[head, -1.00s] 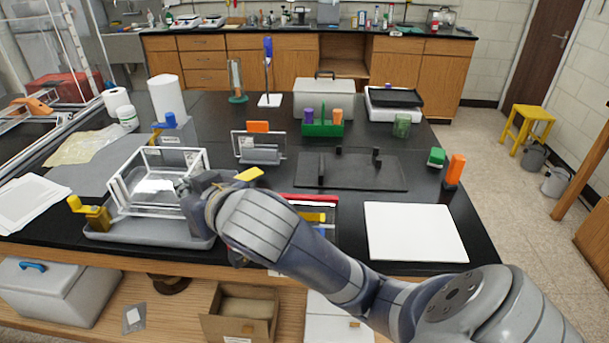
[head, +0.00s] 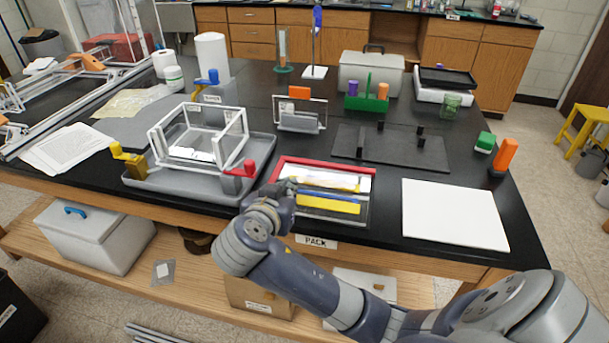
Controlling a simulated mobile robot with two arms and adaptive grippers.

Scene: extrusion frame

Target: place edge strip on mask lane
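A shallow tray with a red back rim (head: 325,165) lies at the front middle of the black bench, in the head view. It has several lanes; which one is the mask lane I cannot tell. A pale strip with a yellowish edge (head: 335,183) lies in or just over its middle. A solid yellow strip (head: 330,204) is in front of it. My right gripper (head: 289,188) is at the tray's left end, close to the pale strip's left end. Its fingers are too small and covered to tell whether they hold it. My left gripper is out of view.
A white frame (head: 198,137) stands in a grey tray (head: 195,184) left of my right gripper, with a yellow clamp (head: 128,158) and a red clamp (head: 240,170). A white board (head: 453,213) lies right. A dark plate with posts (head: 390,152) lies behind.

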